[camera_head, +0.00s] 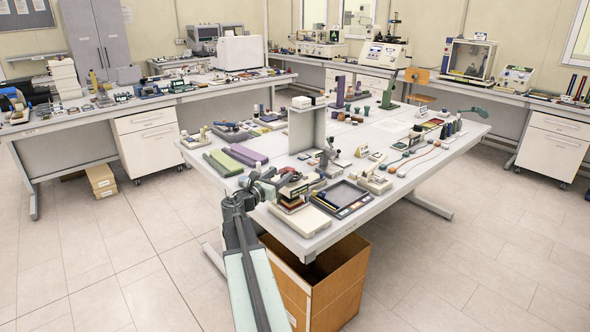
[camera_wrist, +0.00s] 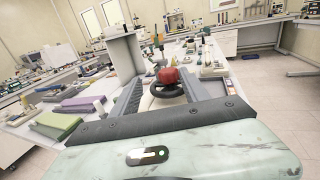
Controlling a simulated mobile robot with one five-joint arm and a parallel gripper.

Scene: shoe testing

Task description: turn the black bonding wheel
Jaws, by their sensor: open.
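A black bonding wheel (camera_wrist: 168,92) shows in the wrist view, just ahead of the gripper body, with a red block or cap (camera_wrist: 167,75) right behind it. My gripper (camera_wrist: 172,68) is open, with one grey finger to the left of the wheel and the other to its right. I see no contact between the fingers and the wheel. In the head view my gripper (camera_head: 279,182) reaches over the near left edge of the central table (camera_head: 372,208). The wheel is too small or too covered by the arm to make out there.
A dark tray (camera_head: 341,197) lies right of the gripper, and a grey raised shelf (camera_head: 306,128) stands behind it. Purple (camera_head: 245,155) and green (camera_head: 223,163) blocks lie to the left. A brown open box (camera_head: 332,285) stands on the floor below the table edge.

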